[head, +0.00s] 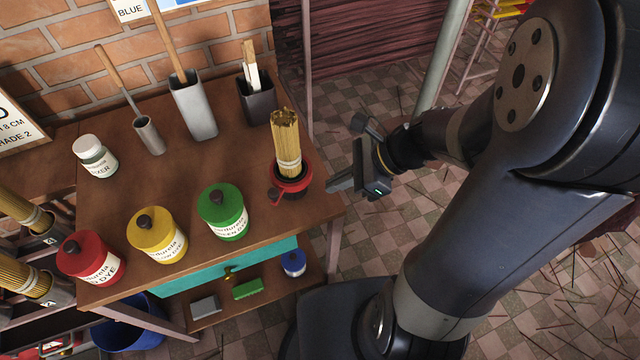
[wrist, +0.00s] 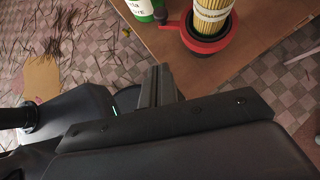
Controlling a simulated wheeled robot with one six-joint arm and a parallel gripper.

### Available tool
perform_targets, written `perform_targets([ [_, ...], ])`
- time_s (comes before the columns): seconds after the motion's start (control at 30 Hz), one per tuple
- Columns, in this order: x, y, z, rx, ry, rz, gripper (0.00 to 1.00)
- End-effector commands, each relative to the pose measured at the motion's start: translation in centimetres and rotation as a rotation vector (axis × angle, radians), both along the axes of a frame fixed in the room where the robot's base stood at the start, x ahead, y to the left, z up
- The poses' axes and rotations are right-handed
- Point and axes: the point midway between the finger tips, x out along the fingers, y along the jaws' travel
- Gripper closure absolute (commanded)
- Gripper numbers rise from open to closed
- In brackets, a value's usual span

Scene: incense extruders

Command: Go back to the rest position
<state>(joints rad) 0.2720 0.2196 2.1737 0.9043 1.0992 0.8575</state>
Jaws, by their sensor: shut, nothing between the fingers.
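My gripper (head: 340,184) is shut and empty. It is beside the right edge of the wooden table (head: 170,205), close to a red round holder (head: 291,186) but apart from it. In the wrist view my gripper's fingers (wrist: 157,85) are together in front of the table edge, with the red holder (wrist: 208,42) beyond them. A bundle of tan sticks (head: 286,140) with a paper band stands upright in the red holder.
Red (head: 90,258), yellow (head: 157,235) and green (head: 222,211) jars stand on the table, with a white-lidded jar (head: 95,156) and several tool holders behind. A lower shelf (head: 255,297) holds small items. The tiled floor right of the table has scattered sticks.

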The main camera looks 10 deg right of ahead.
Motion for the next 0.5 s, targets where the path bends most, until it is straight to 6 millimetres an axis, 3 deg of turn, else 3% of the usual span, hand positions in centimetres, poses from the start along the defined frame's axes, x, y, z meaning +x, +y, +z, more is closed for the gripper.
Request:
perform_targets([
  [0.2, -0.4, -1.5, 1.6, 0.001, -0.001, -0.001, 1.00],
  [0.5, -0.5, -1.7, 1.8, 0.001, 0.001, 0.001, 1.00],
])
